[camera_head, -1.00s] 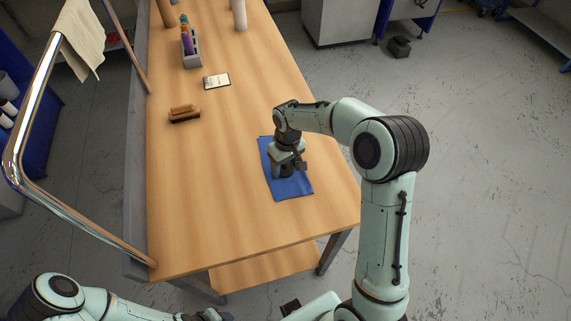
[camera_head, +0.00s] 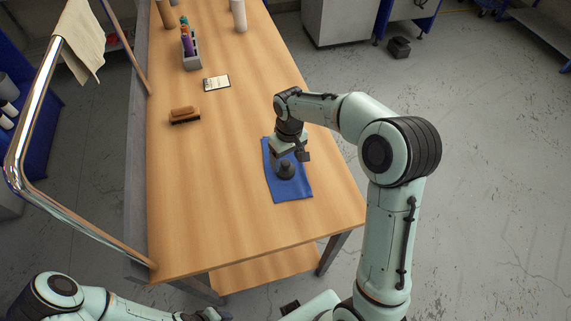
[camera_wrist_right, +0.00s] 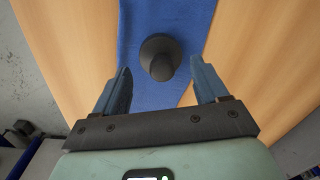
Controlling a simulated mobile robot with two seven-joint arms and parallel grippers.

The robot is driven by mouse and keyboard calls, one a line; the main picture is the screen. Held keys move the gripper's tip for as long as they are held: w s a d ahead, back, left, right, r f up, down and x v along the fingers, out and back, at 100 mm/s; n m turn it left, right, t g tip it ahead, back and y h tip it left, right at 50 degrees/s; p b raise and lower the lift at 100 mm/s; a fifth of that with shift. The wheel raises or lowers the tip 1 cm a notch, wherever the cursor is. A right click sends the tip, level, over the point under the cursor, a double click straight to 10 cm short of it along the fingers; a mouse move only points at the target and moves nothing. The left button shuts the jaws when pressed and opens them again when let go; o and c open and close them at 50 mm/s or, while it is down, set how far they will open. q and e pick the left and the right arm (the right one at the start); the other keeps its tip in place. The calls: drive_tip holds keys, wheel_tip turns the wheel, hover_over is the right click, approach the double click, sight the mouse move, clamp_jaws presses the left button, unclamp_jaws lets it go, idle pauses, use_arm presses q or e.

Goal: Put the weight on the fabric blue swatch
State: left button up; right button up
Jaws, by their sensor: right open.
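The blue fabric swatch (camera_head: 297,189) lies flat near the right edge of the wooden table. The dark weight (camera_head: 286,170) stands upright on the swatch, with its knob up. My right gripper (camera_head: 291,155) is just above and behind the weight. In the right wrist view the weight (camera_wrist_right: 160,58) stands on the blue swatch (camera_wrist_right: 190,20), ahead of the open fingers (camera_wrist_right: 160,88) and apart from them. My left arm shows at the lower left, with its gripper (camera_head: 215,314) cut off at the bottom edge.
A brush (camera_head: 184,115), a small notepad (camera_head: 217,82) and a holder with colored items (camera_head: 191,58) stand further back on the table (camera_head: 210,190). A chrome rail (camera_head: 30,125) runs along the left. The table's middle is clear.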

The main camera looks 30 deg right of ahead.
sight(287, 162)
wheel_tip(287, 162, up, 7)
drive_tip(key=shift+w+r+p, duration=0.1)
drive_tip(key=shift+r+p, duration=0.1)
drive_tip(key=shift+p, duration=0.1)
drive_tip(key=shift+r, duration=0.2)
